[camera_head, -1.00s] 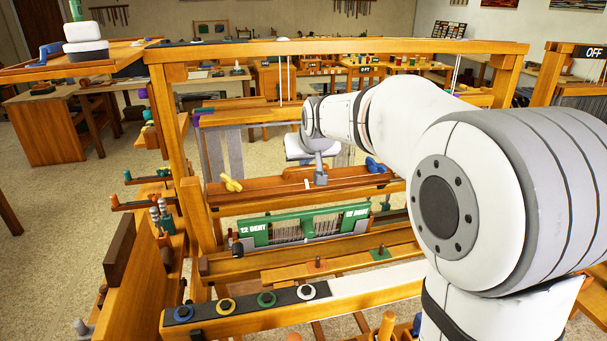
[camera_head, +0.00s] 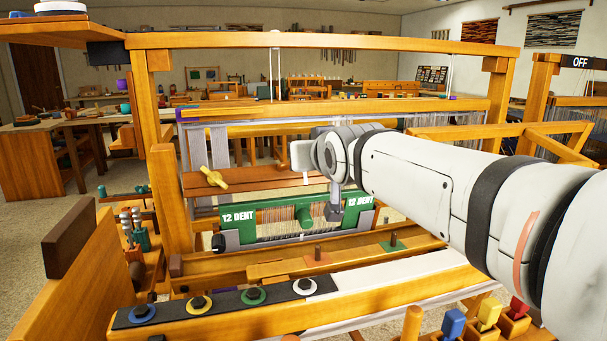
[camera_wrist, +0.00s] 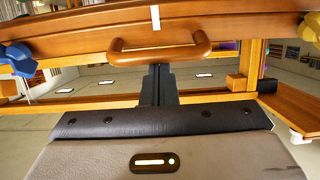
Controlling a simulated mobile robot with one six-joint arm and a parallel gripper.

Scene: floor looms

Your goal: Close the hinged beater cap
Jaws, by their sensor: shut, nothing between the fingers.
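The beater cap (camera_head: 262,182) is a long brown wooden board above and behind the green 12 DENT reed (camera_head: 270,222). It stands open, off the reed. A yellow wing knob (camera_head: 213,178) sits at its left end. In the wrist view the cap (camera_wrist: 90,40) crosses the top, with a wooden loop handle (camera_wrist: 160,42) and a white centre mark. My gripper (camera_head: 335,213) hangs shut and empty in front of the reed's right half. In the wrist view its fingers (camera_wrist: 158,75) end just below the handle; contact cannot be told. My arm hides the cap's right end.
The loom's wooden frame surrounds the beater, with an upper beam (camera_head: 330,108) behind my wrist. Pegs (camera_head: 318,253) stand on the front rail. A dark strip with several coloured discs (camera_head: 254,296) lies nearer. A blue knob (camera_wrist: 18,62) shows in the wrist view.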

